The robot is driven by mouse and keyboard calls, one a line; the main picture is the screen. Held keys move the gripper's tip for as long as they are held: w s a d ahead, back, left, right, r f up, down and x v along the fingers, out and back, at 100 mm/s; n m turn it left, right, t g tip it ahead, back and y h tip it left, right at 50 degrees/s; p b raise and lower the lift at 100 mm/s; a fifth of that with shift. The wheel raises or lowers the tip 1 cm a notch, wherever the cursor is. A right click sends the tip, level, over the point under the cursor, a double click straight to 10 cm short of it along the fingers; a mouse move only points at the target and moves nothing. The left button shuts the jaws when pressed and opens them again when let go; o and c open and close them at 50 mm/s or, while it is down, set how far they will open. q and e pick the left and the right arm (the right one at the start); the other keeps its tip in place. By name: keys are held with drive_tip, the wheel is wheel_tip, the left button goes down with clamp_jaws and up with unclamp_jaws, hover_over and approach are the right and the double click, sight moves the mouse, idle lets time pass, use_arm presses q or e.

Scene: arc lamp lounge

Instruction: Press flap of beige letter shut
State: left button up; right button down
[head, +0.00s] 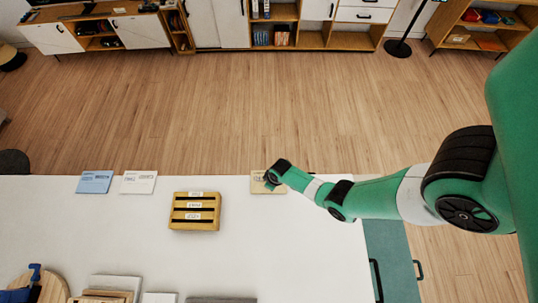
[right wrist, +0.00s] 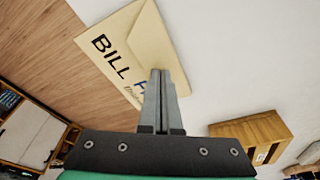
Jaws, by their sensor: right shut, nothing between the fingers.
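The beige letter (head: 257,187) lies on the white table near its far edge, right of the wooden sorter. In the right wrist view the beige letter (right wrist: 120,62) shows large dark print reading "BILL" and a paler flap (right wrist: 155,40) on its right part. I cannot tell whether the flap lies fully flat. My right gripper (head: 271,181) is over the letter's right part. In the right wrist view its fingers (right wrist: 160,73) are together and empty, with their tips over the flap area. They hide part of the letter; contact is unclear. My left gripper is not in view.
A wooden sorter (head: 195,223) with labelled slots stands left of the letter. A blue letter (head: 95,182) and a white letter (head: 138,182) lie farther left. Stacked items (head: 108,284) and a round wooden piece (head: 52,287) are at the near left. The table's right front is clear.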

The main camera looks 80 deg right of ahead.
drive_tip(key=shift+f+b, duration=0.75)
drive_tip(key=shift+f, duration=0.05)
idle(0.4)
drive_tip(key=shift+s+a+f, duration=0.1)
drive_tip(key=shift+f, duration=0.05)
idle(1.9)
